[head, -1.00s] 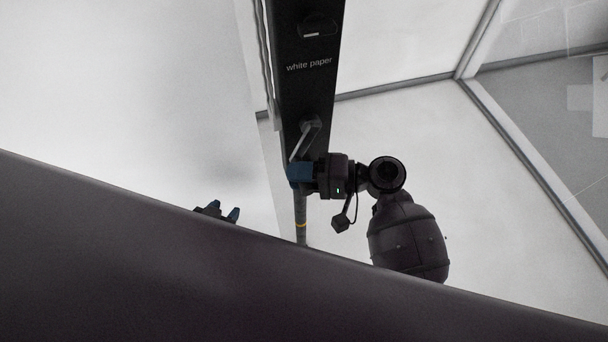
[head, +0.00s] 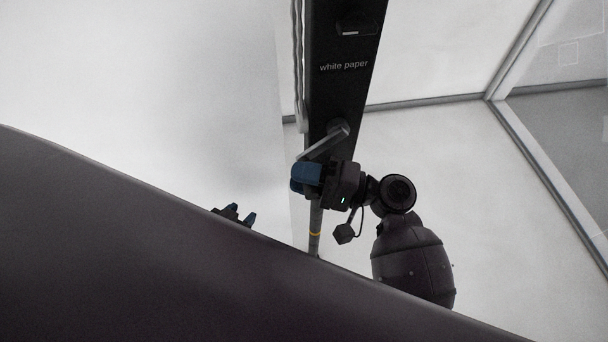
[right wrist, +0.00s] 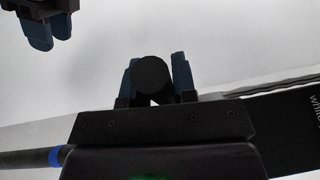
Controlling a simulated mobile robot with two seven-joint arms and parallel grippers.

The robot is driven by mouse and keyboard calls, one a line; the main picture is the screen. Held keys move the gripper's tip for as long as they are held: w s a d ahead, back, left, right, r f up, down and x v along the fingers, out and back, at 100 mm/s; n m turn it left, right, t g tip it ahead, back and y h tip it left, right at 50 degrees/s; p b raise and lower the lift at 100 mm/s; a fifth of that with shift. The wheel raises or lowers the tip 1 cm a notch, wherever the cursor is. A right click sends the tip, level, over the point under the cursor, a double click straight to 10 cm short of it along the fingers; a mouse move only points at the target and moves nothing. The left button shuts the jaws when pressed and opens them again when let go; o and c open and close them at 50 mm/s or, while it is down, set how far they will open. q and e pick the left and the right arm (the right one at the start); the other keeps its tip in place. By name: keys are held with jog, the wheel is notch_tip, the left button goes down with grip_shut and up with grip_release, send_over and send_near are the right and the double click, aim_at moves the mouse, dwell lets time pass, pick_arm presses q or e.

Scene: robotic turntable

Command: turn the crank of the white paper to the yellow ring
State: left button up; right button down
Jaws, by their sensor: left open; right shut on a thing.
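The black panel (head: 330,95) carries the label "white paper" (head: 344,66). Its grey crank (head: 325,143) slants down and left from its hub towards my right gripper (head: 305,178). In the right wrist view the blue fingers of my right gripper (right wrist: 155,75) are shut on a dark round crank handle (right wrist: 151,78). The yellow ring (head: 314,234) sits on a grey rod below my right gripper. My left gripper (head: 234,214) is open and empty at the lower left, partly hidden by a dark edge; it also shows in the right wrist view (right wrist: 45,25).
A dark knob (head: 355,29) sits above the label. A dark rod with a blue ring (right wrist: 57,156) shows at the left in the right wrist view. A large dark surface fills the lower left of the head view. Pale wall and floor are clear around the panel.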

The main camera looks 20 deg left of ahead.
jog(key=shift+w+r, duration=0.25)
jog(key=shift+r, duration=0.35)
jog(key=c, duration=1)
grip_release()
jog(key=shift+d, duration=0.15)
jog(key=shift+o, duration=0.4)
jog(key=shift+f, duration=0.2)
jog(key=shift+f, duration=0.1)
jog(key=r+b+v, duration=0.1)
jog(key=v, duration=0.9)
jog(key=shift+d+f+b, duration=0.4)
jog(key=shift+d+f, duration=0.05)
jog(key=shift+c, duration=0.2)
